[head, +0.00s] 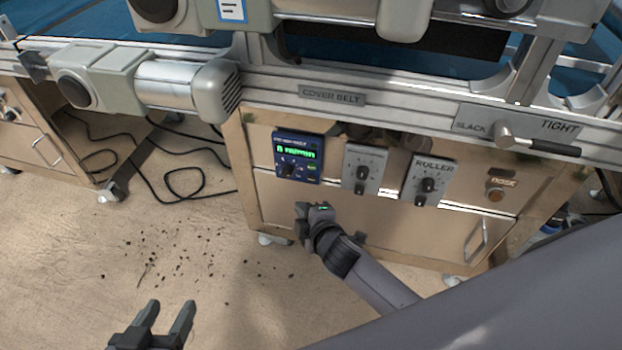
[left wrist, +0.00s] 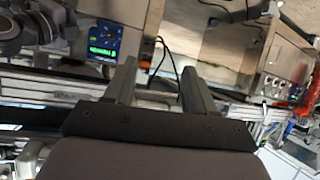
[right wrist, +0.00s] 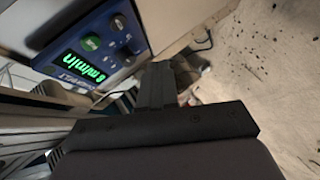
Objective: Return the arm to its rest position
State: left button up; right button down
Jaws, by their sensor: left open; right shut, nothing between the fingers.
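My right gripper (head: 312,212) is shut and empty. In the head view it is in front of the cabinet, just below the blue speed control box (head: 297,157) with a green display. In the right wrist view its closed fingers (right wrist: 158,85) lie beside that box (right wrist: 92,50), and I cannot tell whether they touch anything. My left gripper (head: 160,322) is open and empty over the floor at the bottom left of the head view. Its two spread fingers also show in the left wrist view (left wrist: 158,85).
The cabinet (head: 350,220) also carries two grey knob boxes, one labelled ROLLER (head: 430,181), and an orange-lit button (head: 496,195). A slack/tight lever (head: 535,145) sticks out above. Black cables (head: 185,185) and dark crumbs (head: 180,255) lie on the floor at left.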

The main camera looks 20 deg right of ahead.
dwell(0.4)
jog(key=s+r+m+y, duration=0.1)
jog(key=s+r+m, duration=0.1)
jog(key=s+m, duration=0.3)
jog(key=s+r+m+g+y, duration=0.1)
jog(key=s+r+m, duration=0.15)
jog(key=s, duration=0.45)
jog(key=s+r+m+y, duration=0.1)
jog(key=s+r+m, duration=0.1)
jog(key=s+m, duration=0.3)
pick_arm(q)
jog(key=s+a+r+y+p, duration=0.1)
jog(key=a+r+p, duration=0.2)
jog(key=p, duration=0.9)
jog(key=s+a+r+n+g+y+p, duration=0.1)
jog(key=s+a+r+p, duration=0.1)
jog(key=r+p, duration=0.7)
jog(key=a+p, duration=0.1)
jog(key=p, duration=0.2)
jog(key=shift+s+a+r, duration=0.25)
pick_arm(e)
jog(key=s+d+r+h, duration=0.1)
jog(key=s+d+r, duration=0.1)
jog(key=r, duration=0.5)
jog(key=s+d+r+g+h, duration=0.1)
jog(key=s+d+r, duration=0.1)
jog(key=r, duration=0.5)
jog(key=shift+s+d+r+g, duration=0.3)
jog(key=shift+d+r, duration=0.1)
jog(key=shift+d, duration=0.45)
